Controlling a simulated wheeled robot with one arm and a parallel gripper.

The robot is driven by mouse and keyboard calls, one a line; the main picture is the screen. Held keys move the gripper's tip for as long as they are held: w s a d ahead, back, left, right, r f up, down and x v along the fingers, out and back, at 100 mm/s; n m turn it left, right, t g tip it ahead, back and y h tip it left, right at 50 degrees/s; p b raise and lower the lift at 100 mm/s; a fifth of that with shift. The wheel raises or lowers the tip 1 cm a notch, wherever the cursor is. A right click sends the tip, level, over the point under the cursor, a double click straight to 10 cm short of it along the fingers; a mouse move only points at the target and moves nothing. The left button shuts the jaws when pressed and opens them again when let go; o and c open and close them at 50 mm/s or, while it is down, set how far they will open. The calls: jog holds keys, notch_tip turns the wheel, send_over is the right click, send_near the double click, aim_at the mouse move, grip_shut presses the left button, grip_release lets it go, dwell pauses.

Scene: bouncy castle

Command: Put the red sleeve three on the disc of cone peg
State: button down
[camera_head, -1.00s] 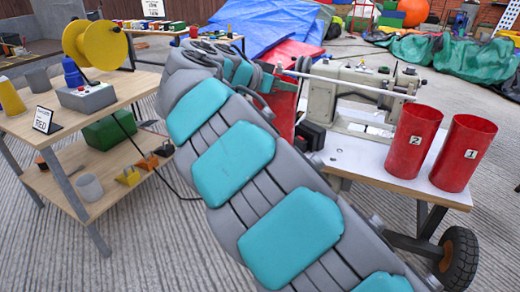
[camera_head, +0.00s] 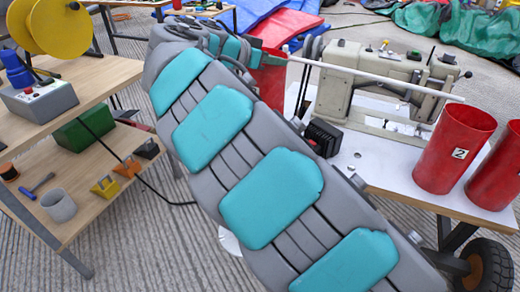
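My teal-and-grey arm crosses the view, and my gripper (camera_head: 250,58) is at its far end, its fingers mostly hidden. A red sleeve (camera_head: 269,84) shows just beyond the arm's end, partly covered, and keeps with the gripper; its number is hidden. It appears held, and by the other two labels it is sleeve three. Red sleeves marked 2 (camera_head: 454,148) and, partly cut off, the other one (camera_head: 498,172) stand upright on the white table. I cannot pick out the cone peg surely; a white disc edge (camera_head: 229,243) shows low behind my arm.
A sewing machine (camera_head: 385,85) stands on the white table (camera_head: 375,168), with a long pale rod (camera_head: 375,78) across its front. A wooden two-tier bench (camera_head: 105,75) at left holds a yellow reel (camera_head: 42,25), control box and green box (camera_head: 84,130). Striped floor between them is clear.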

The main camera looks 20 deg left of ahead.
aim_at(274, 105)
jog(key=f, duration=0.2)
jog(key=w+f, duration=0.1)
jog(key=f, duration=0.1)
jog(key=shift+a, duration=0.2)
notch_tip(274, 105, down, 10)
jog(key=shift+r+b, duration=0.1)
jog(key=shift+b, duration=0.2)
jog(key=c, duration=1.1)
grip_release()
jog(key=shift+o, duration=0.2)
jog(key=shift+r, duration=0.1)
jog(key=v, duration=1.2)
